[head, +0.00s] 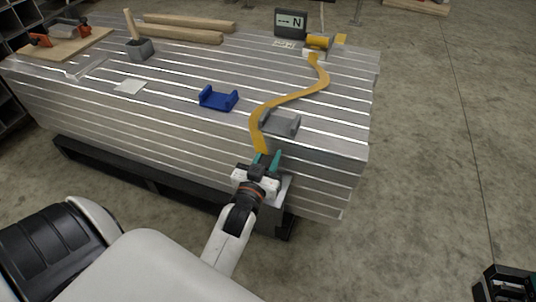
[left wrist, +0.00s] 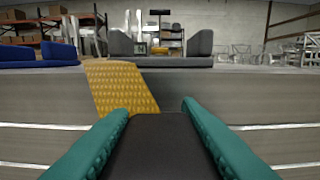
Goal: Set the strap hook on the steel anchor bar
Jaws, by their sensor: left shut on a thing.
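My left gripper (head: 267,158) is at the near edge of the slatted aluminium table, its teal fingers pointing away from me. It is shut on the strap hook, which appears as a dark grey plate (left wrist: 160,145) between the fingers in the left wrist view. The yellow strap (head: 322,82) winds from the ratchet (head: 319,42) at the back right to the gripper; its near end (left wrist: 121,87) shows just ahead of the fingers. The hook is hidden in the head view. I cannot make out the steel anchor bar for certain.
A grey U-shaped cradle (head: 281,124) stands just beyond the gripper and a blue one (head: 218,98) to its left. Open floor lies right.

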